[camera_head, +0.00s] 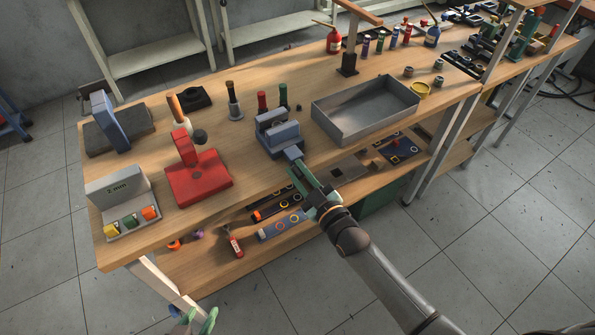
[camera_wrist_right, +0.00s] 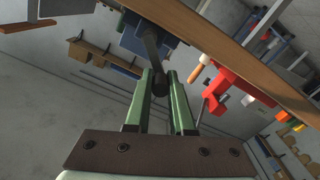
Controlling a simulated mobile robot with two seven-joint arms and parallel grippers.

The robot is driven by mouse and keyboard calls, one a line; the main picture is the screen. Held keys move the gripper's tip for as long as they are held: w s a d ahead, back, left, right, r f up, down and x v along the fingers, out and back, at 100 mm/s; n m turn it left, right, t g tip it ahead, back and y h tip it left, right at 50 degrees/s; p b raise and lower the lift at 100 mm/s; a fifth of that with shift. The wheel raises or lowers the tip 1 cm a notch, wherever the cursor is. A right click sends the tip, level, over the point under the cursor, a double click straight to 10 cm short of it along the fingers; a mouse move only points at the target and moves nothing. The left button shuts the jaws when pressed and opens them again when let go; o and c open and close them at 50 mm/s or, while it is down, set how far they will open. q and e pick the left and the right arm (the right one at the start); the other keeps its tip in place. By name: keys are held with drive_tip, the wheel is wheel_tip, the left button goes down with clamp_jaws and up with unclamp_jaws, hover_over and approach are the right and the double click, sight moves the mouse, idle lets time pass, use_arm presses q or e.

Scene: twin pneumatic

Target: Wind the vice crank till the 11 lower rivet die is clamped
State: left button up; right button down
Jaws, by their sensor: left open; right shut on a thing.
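The blue-grey vice (camera_head: 280,139) stands at the front edge of the wooden bench; its underside shows in the right wrist view (camera_wrist_right: 135,40). Its dark crank (camera_wrist_right: 151,45) points toward my right gripper. My right gripper (camera_head: 299,170), with green fingers, is shut on the crank's end; in the right wrist view the fingertips (camera_wrist_right: 160,82) sit on both sides of the knob. I cannot make out the 11 lower rivet die between the jaws. My left gripper (camera_head: 197,322) is open and empty at the bottom edge, below the bench and well away from the vice.
A red press (camera_head: 199,178) stands left of the vice, and a grey tray (camera_head: 365,113) right of it. A green and a red-topped tool (camera_head: 262,102) stand behind the vice. A box with coloured spools (camera_head: 125,205) is at the front left. A lower shelf holds tools.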

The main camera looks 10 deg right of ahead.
drive_tip(key=shift+f, duration=0.1)
drive_tip(key=c, duration=0.8)
unclamp_jaws()
drive_tip(key=shift+s, duration=0.1)
drive_tip(key=v, duration=1.2)
drive_tip(key=shift+s+d, duration=0.1)
drive_tip(key=shift+s, duration=0.05)
